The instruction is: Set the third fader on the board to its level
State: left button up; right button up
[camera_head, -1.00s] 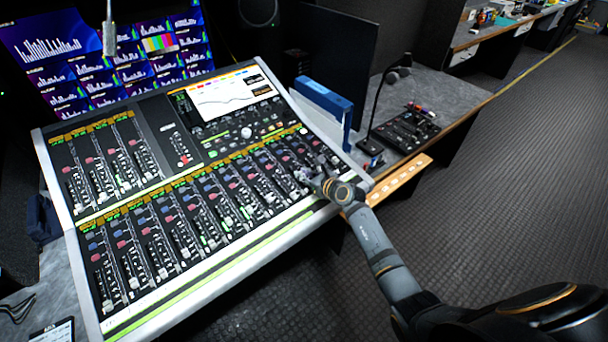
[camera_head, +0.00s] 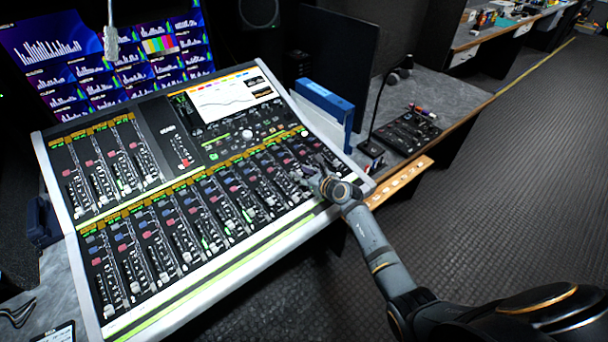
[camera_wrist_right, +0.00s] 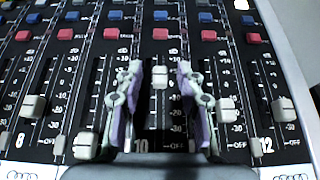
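The mixing board (camera_head: 88,328) fills the left and middle of the head view, with two banks of faders. My right gripper (camera_head: 312,178) is over the right end of the lower bank. In the right wrist view its two purple-padded fingers (camera_wrist_right: 159,100) are open. They stand on either side of one pale fader cap (camera_wrist_right: 159,77), with a gap on each side. That cap sits partway up its slot, by a channel marked 10. Neighbouring caps (camera_wrist_right: 33,106) and (camera_wrist_right: 227,109) lie outside the fingers. Which fader counts as the third, I cannot tell. My left gripper is not in view.
Red buttons (camera_wrist_right: 112,33) and blue buttons (camera_wrist_right: 161,15) line the strip above the faders. A desk lamp (camera_head: 378,105) and a small black panel (camera_head: 408,132) are on the desk to the right.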

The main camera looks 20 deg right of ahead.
jog(key=v, duration=1.1)
jog(key=shift+d, duration=0.1)
jog(key=shift+s+r, duration=0.2)
jog(key=shift+s, duration=0.25)
jog(key=shift+d, duration=0.1)
